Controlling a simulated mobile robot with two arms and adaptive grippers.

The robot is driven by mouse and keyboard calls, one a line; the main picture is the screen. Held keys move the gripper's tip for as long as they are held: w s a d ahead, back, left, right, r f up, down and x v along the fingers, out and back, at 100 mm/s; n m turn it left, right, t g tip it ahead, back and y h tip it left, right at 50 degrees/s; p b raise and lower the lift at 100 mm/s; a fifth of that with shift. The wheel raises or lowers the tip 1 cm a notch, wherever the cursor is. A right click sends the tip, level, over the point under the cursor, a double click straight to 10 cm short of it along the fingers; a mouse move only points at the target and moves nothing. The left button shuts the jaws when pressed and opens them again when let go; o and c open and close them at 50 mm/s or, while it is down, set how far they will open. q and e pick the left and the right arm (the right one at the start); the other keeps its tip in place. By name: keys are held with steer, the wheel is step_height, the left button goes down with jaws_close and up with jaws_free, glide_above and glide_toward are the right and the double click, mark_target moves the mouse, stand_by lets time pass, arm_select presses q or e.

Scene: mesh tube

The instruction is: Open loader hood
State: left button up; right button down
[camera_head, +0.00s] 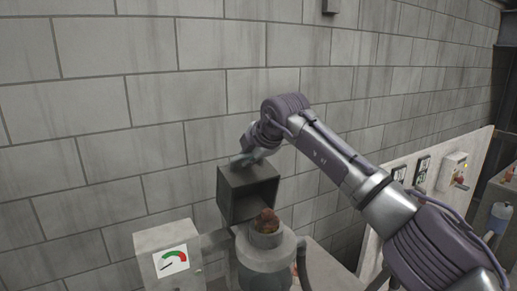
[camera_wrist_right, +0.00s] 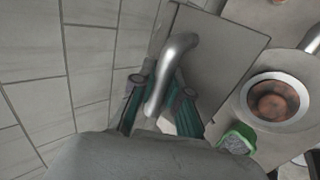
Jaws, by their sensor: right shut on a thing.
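The loader hood (camera_head: 236,200) is a dark grey box. It is tipped up behind the loader's round mouth (camera_head: 265,237), with its hollow side facing the camera. Brown lumpy material (camera_head: 266,220) shows in the uncovered mouth, and also in the right wrist view (camera_wrist_right: 273,102). My right gripper (camera_head: 250,157) is at the top back of the hood. In the wrist view its teal fingers (camera_wrist_right: 158,98) are on both sides of the bent silver handle (camera_wrist_right: 178,48), shut on it. The handle hides part of the fingers. My left gripper is not in view.
A block wall (camera_head: 160,100) is close behind the hood. A pale panel with switches (camera_head: 425,180) stands at the right. My right arm crosses the space before it.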

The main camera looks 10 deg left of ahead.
steer(key=shift+w, duration=0.1)
stand_by(0.3)
steer(key=c, duration=1.1)
jaws_free()
steer(key=shift+c, duration=0.2)
steer(key=v, duration=1.2)
